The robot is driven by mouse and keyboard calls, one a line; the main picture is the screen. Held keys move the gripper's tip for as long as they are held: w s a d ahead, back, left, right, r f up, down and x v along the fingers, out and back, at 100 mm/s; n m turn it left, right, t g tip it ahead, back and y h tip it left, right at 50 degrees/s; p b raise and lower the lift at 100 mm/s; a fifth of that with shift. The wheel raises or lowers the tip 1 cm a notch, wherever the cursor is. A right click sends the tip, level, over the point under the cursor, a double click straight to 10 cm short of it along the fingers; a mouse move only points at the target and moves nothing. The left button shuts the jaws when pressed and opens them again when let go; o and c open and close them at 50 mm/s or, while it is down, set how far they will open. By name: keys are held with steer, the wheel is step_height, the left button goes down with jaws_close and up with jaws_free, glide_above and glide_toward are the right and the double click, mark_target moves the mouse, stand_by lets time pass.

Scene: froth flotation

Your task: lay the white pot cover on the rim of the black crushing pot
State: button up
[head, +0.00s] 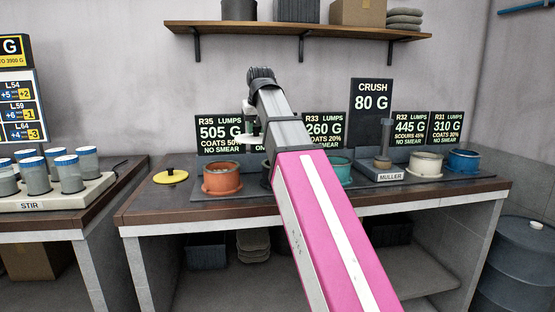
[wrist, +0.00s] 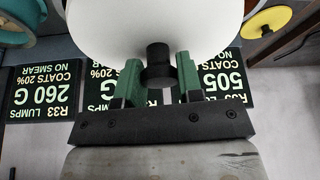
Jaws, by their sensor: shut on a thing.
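In the wrist view the white pot cover (wrist: 150,28) fills the top middle, its black knob (wrist: 158,62) between the two green fingers. My gripper (wrist: 158,80) is shut on that knob. In the head view my gripper (head: 250,128) is above the back of the bench, left of centre, and a white edge of the cover (head: 228,139) shows beside it, in front of the signs. The cover is held up in the air. My arm crosses the middle of the bench. A dark shape (head: 266,170) between the orange pot and my arm may be the black crushing pot, mostly hidden.
An orange pot (head: 222,178) stands left of my arm, with a yellow cover (head: 171,177) further left. A teal pot (head: 340,170) is just right of my arm. The muller (head: 383,150), a cream pot (head: 427,163) and a blue pot (head: 463,161) stand further right. Signs line the back.

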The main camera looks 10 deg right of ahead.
steer(key=shift+w+d+f, duration=1.15)
steer(key=shift+d+f, duration=0.45)
steer(key=shift+f, duration=0.2)
steer(key=shift+w+d+f, duration=1.1)
steer(key=shift+d+f, duration=0.45)
steer(key=shift+f, duration=0.3)
steer(key=shift+w+d+f, duration=1.15)
steer(key=shift+d+f, duration=0.45)
steer(key=shift+f, duration=0.2)
steer(key=shift+f, duration=0.2)
steer(key=o, duration=0.9)
steer(key=shift+o, duration=0.2)
steer(key=shift+r, duration=0.1)
steer(key=v, duration=1.2)
